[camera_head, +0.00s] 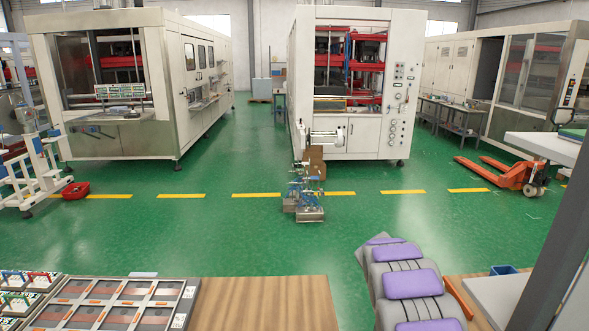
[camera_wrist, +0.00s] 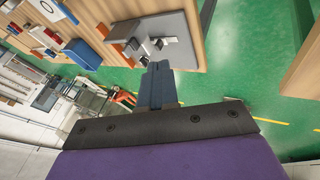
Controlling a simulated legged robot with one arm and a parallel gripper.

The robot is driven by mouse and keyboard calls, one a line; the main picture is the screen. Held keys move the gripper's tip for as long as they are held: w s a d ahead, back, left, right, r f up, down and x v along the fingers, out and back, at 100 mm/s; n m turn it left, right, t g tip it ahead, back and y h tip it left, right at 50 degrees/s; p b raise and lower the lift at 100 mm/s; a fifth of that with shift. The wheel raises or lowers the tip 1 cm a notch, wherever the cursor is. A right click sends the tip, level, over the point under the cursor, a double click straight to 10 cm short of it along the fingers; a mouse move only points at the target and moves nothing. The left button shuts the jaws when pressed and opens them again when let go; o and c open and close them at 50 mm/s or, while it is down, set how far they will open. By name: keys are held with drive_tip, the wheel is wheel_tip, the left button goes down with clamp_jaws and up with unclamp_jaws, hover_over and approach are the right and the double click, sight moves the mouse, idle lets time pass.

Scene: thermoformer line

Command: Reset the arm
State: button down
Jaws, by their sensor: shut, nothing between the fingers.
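My gripper (camera_wrist: 158,72) shows in the wrist view with its dark fingers together and nothing between them. It points out over the green floor, close to the edge of a wooden tabletop (camera_wrist: 118,12). I cannot tell whether it touches anything, but a gap of floor seems to show beside it. My arm, with purple pads and grey links, rises at the bottom of the head view, right of centre. My gripper itself cannot be made out in the head view.
A wooden table (camera_head: 255,305) fills the lower head view, with a compartmented tray (camera_head: 125,303) on it. A grey post (camera_head: 558,235) stands at right. White machines (camera_head: 100,85) line the back. A red pallet jack (camera_head: 510,175) and a small cart (camera_head: 303,200) stand on open green floor.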

drive_tip(key=s+a+r+g+y, duration=0.15)
drive_tip(key=s+r, duration=0.25)
drive_tip(key=s, duration=0.4)
drive_tip(key=s+a+r, duration=0.3)
drive_tip(key=s+r, duration=0.1)
drive_tip(key=s, duration=0.3)
drive_tip(key=s+a+r+g, duration=0.1)
drive_tip(key=s+a+r, duration=0.1)
drive_tip(key=s+r, duration=0.45)
drive_tip(key=s+a+g+y, duration=0.1)
drive_tip(key=s+a, duration=0.3)
drive_tip(key=s, duration=0.6)
drive_tip(key=s+a+n+g+y, duration=0.1)
drive_tip(key=s+a, duration=0.3)
drive_tip(key=s, duration=0.6)
drive_tip(key=s+a+g+y, duration=0.1)
drive_tip(key=s+a, duration=0.3)
drive_tip(key=s, duration=0.6)
drive_tip(key=shift+s+f+y, duration=0.35)
drive_tip(key=shift+f+y, duration=0.05)
drive_tip(key=shift+y, duration=0.25)
drive_tip(key=shift+d, duration=0.1)
